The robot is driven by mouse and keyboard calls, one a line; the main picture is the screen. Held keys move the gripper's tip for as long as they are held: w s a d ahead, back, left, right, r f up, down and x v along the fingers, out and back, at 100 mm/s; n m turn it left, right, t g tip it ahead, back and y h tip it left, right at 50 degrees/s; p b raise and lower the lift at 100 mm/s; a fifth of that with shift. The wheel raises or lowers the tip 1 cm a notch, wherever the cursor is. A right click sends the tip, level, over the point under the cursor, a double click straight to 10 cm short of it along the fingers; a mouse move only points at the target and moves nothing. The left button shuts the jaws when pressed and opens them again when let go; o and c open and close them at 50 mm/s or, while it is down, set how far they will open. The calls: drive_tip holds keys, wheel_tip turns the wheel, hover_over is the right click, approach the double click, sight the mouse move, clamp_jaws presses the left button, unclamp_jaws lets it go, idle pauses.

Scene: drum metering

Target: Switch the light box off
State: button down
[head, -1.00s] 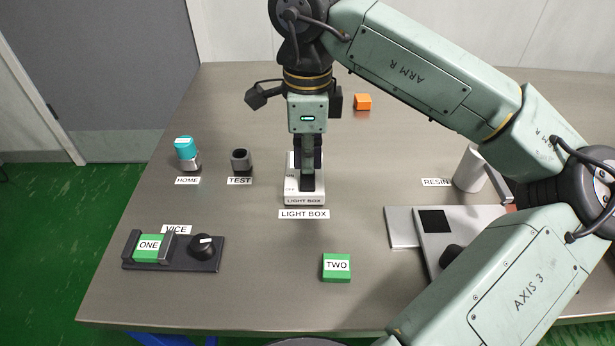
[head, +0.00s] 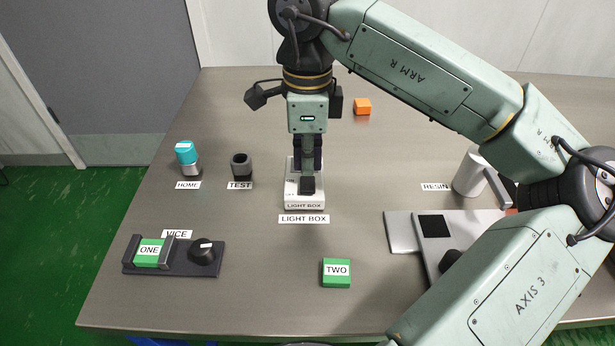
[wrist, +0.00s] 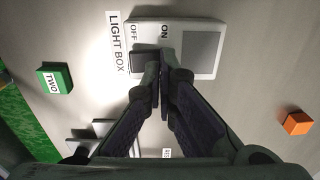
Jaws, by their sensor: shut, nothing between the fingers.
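The light box (head: 291,200) is a small white unit on the table with a "LIGHT BOX" label in front of it. In the wrist view the light box (wrist: 147,28) shows "OFF" and "ON" marks, a dark rocker switch (wrist: 143,62) and a grey panel (wrist: 200,52). My gripper (head: 307,187) is shut and empty, pointing down over the light box. In the wrist view my gripper's fingertips (wrist: 158,85) are together at the edge of the switch, near its ON side. The fingers hide part of the switch, and I cannot tell whether they touch it.
A green block TWO (head: 336,273) lies in front. A vice (head: 180,262) holds block ONE (head: 149,252) at front left. A teal-topped cylinder (head: 187,157) and a dark socket (head: 241,164) stand left. An orange block (head: 362,106) is behind; a white cup (head: 469,172) is right.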

sight(308, 180)
drive_tip(key=shift+r+p, duration=1.5)
drive_tip(key=shift+r, duration=1.2)
drive_tip(key=shift+s+f, duration=0.1)
drive_tip(key=shift+f, duration=0.05)
